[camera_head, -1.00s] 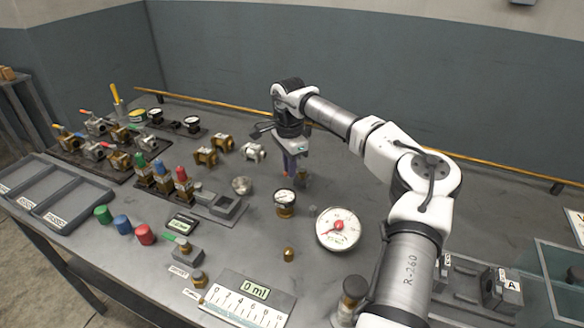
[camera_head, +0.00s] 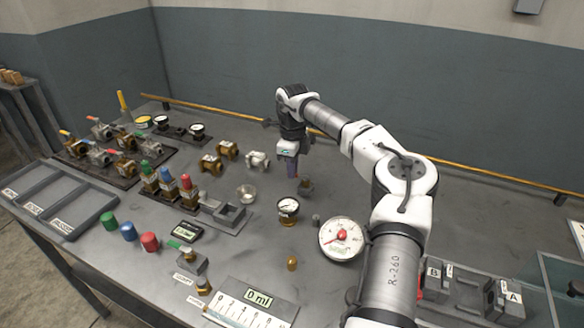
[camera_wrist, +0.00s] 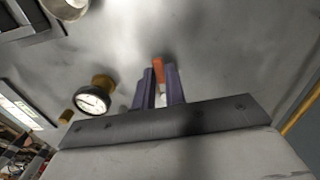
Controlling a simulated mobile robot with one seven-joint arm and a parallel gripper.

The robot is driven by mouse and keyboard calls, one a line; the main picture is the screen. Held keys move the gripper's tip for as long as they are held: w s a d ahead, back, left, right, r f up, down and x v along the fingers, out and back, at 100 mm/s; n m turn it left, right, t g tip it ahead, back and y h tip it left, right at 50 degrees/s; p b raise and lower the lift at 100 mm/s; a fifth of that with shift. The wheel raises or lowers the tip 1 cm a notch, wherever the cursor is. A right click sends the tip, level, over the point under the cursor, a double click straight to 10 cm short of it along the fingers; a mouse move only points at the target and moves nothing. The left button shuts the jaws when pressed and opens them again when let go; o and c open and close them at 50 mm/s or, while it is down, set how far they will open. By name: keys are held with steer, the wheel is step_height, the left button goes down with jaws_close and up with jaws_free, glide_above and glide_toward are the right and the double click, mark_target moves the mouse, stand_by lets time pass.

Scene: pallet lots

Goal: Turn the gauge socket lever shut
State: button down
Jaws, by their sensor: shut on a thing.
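My gripper (camera_head: 293,170) points down over the middle of the bench. In the wrist view my gripper (camera_wrist: 159,88) has its purple fingers closed around a narrow orange piece (camera_wrist: 158,68) with a pale end. I cannot tell whether this piece is a lever; the fingers hide part of it. A small brown fitting (camera_head: 306,186) shows beside the fingertips in the head view. A grey block (camera_head: 192,264) with a green lever (camera_head: 180,247) stands at the front left, well away from my gripper. I cannot read a label that identifies the gauge socket.
A small brass-based gauge (camera_head: 288,206), also in the wrist view (camera_wrist: 93,100), and a large white dial (camera_head: 341,238) stand in front of my gripper. Several valves (camera_head: 120,145) and coloured caps (camera_head: 150,242) fill the left. The bench behind my gripper is clear.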

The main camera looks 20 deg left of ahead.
steer(key=shift+w+m, duration=0.2)
steer(key=shift+m, duration=0.3)
steer(key=c, duration=1.5)
jaws_free()
steer(key=shift+d, duration=0.1)
steer(key=shift+o, duration=0.2)
step_height(320, 180, up, 14)
steer(key=b, duration=0.2)
steer(key=shift+f, duration=0.15)
